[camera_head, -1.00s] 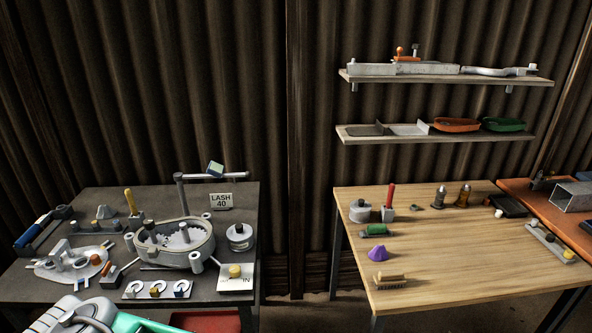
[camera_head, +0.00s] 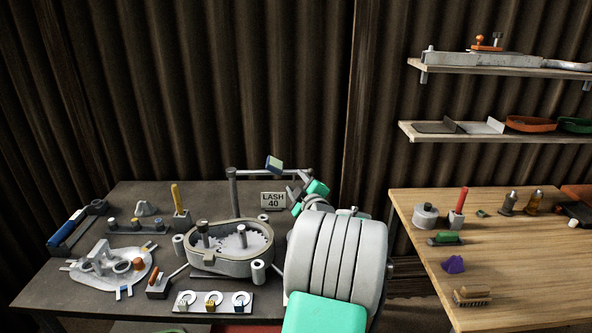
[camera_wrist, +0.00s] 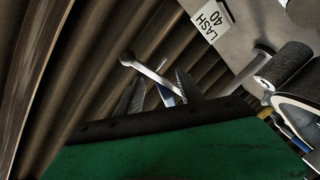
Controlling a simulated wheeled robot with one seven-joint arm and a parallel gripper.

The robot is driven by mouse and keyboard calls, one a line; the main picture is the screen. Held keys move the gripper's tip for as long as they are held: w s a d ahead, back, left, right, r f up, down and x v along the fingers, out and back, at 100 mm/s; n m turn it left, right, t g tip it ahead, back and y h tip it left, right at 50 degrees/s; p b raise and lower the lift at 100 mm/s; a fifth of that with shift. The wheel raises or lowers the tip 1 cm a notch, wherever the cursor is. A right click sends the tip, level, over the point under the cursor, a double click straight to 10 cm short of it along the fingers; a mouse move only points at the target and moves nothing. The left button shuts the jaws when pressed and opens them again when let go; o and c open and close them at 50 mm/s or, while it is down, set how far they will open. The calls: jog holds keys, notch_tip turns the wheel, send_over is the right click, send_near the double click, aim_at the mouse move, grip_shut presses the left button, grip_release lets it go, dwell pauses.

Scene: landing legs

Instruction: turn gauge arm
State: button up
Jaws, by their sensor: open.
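The gauge arm (camera_head: 295,171) is a thin light-grey bar reaching right from the top of an upright post (camera_head: 233,202) on the dark bench. A small gauge with a pale face (camera_head: 273,163) is mounted on it. In the wrist view the bar (camera_wrist: 150,74) shows with a round knob at its end, and part of it passes behind or between my fingers; I cannot tell which. My gripper (camera_head: 293,190) is open, just below the bar's right end. Its fingers (camera_wrist: 158,82) also show in the wrist view. My arm hides the bench's right part.
A LASH 40 sign (camera_head: 273,200) stands close to my gripper's left. A round gear housing (camera_head: 222,260) sits below the bar. A wooden table (camera_head: 420,270) stands right. The corrugated wall is behind.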

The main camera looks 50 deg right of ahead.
aim_at(311, 174)
jog(key=shift+h, duration=0.9)
jog(key=d, duration=0.1)
jog(key=s+d, duration=0.1)
jog(key=d, duration=0.1)
jog(key=s+d, duration=0.1)
jog(key=shift+s+d+r, duration=0.2)
jog(key=shift+s+r, duration=0.05)
jog(key=p+x, duration=0.2)
jog(key=x, duration=0.5)
jog(key=shift+d, duration=0.2)
jog(key=shift+c, duration=0.4)
jog(key=c, duration=0.9)
jog(key=shift+r, duration=0.1)
grip_shut()
jog(key=shift+r, duration=0.1)
